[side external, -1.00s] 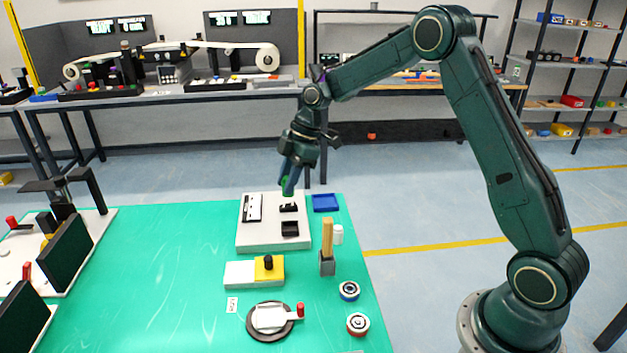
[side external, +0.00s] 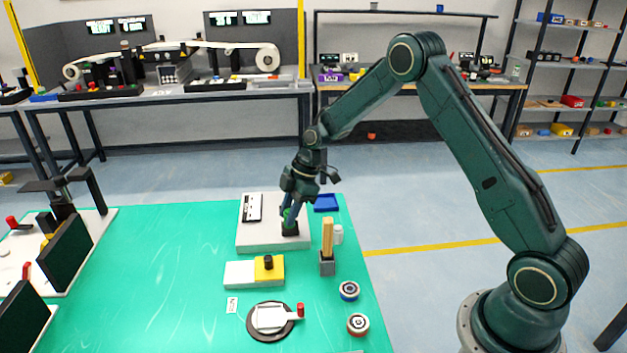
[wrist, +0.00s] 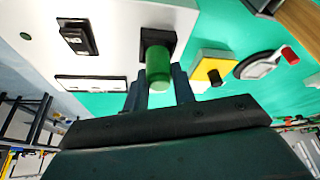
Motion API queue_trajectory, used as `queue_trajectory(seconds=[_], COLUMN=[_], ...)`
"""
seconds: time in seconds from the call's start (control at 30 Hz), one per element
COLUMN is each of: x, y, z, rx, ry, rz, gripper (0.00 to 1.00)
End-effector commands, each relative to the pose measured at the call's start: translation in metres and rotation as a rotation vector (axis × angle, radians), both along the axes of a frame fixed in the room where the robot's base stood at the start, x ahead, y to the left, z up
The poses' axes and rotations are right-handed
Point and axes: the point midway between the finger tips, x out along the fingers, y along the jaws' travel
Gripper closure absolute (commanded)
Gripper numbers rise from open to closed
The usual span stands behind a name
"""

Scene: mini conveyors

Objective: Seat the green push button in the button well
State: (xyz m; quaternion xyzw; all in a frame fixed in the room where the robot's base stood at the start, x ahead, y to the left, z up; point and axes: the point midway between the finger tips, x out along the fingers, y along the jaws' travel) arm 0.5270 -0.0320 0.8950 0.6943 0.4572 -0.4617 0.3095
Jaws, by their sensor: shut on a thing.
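The green push button (wrist: 158,70) is a green cylinder between my gripper's fingers (wrist: 160,88) in the wrist view. My gripper (side external: 289,219) is shut on it, low over the white panel (side external: 256,239) in the side view, where a bit of the green button (side external: 286,213) shows. The button well (wrist: 157,37) is a black square housing on the panel. The button overlaps its near part in the wrist view. The well's opening is largely hidden, and I cannot tell whether the button touches it or is in it.
A black rocker switch (wrist: 77,37) and a white-faced plate (side external: 252,207) sit on the same panel. A blue tray (side external: 326,203), a wooden post in a grey block (side external: 327,262) and a yellow-and-white block (side external: 240,274) stand close by. The green mat's left middle (side external: 160,270) is clear.

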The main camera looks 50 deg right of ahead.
Motion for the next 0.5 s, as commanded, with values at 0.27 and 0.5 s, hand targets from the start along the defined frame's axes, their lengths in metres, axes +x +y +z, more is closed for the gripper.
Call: queue_trajectory(seconds=[0.27, 0.5], x=[0.0001, -0.0001], y=[-0.0001, -0.0001], z=[-0.0128, -0.0139], rx=[-0.001, -0.001], ry=[0.000, 0.000], rz=[0.000, 0.000], gripper=[0.98, 0.98])
